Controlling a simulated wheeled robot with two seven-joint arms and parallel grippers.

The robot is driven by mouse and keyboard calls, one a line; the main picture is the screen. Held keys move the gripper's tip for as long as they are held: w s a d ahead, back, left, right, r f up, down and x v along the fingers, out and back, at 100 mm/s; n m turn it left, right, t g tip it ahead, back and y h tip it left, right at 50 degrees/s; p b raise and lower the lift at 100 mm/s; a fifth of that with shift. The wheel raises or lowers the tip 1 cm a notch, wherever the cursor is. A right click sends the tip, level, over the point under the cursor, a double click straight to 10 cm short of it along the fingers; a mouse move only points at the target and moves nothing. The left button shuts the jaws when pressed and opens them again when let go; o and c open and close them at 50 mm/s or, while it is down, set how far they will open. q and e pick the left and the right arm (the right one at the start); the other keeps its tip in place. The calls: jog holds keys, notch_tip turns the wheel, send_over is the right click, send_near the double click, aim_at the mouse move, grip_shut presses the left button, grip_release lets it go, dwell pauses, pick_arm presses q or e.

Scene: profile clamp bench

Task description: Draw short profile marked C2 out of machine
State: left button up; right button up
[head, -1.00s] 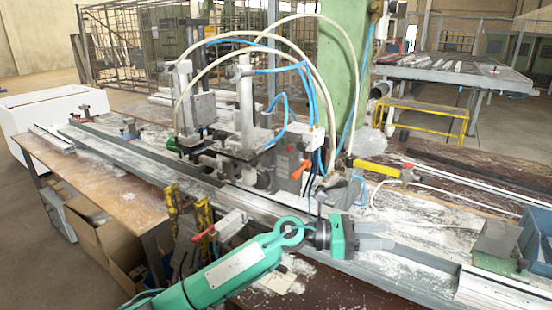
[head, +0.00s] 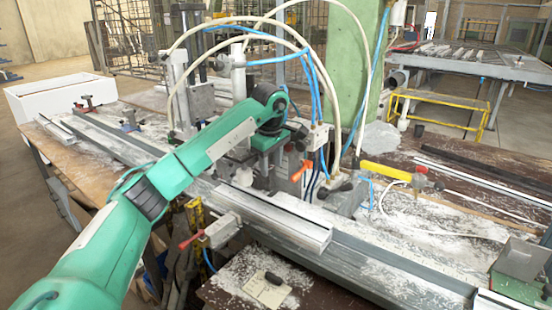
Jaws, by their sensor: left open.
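A short silver profile (head: 275,222) with a dark slot along its top lies on the long grey rail in front of the machine (head: 238,85). Its near right end is free, and its far end runs towards the clamp area. No C2 mark is legible. My left arm reaches across from the lower left. My left gripper (head: 262,168) points down by the machine's clamp area, behind the profile's far end and apart from its near end. It is open; its fingertips are hard to make out against the machine. My right gripper is not in view.
White and blue hoses (head: 318,95) arch over the machine beside the green pillar (head: 352,70). A red-handled clamp (head: 215,231) stands in front of the rail. A yellow-handled tool (head: 380,171) lies to the right. The rail right of the profile is clear.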

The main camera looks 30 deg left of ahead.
aim_at(271, 200)
pick_arm(q)
jog(key=f, duration=0.3)
jog(key=f+p, duration=0.1)
jog(key=f, duration=0.3)
jog(key=a+f, duration=0.1)
jog(key=f, duration=0.2)
jog(key=shift+w+f+p, duration=0.2)
jog(key=shift+f+p, duration=0.05)
jog(key=shift+p, duration=0.05)
jog(key=shift+w+f, duration=0.25)
jog(key=shift+f, duration=0.6)
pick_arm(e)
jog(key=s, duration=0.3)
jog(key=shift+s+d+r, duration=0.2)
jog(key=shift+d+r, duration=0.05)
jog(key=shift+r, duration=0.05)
pick_arm(q)
jog(key=shift+s, duration=0.1)
jog(key=shift+c, duration=0.3)
grip_shut()
jog(key=shift+o, duration=0.4)
grip_release()
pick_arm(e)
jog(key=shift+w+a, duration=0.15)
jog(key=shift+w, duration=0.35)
pick_arm(q)
jog(key=shift+r, duration=0.1)
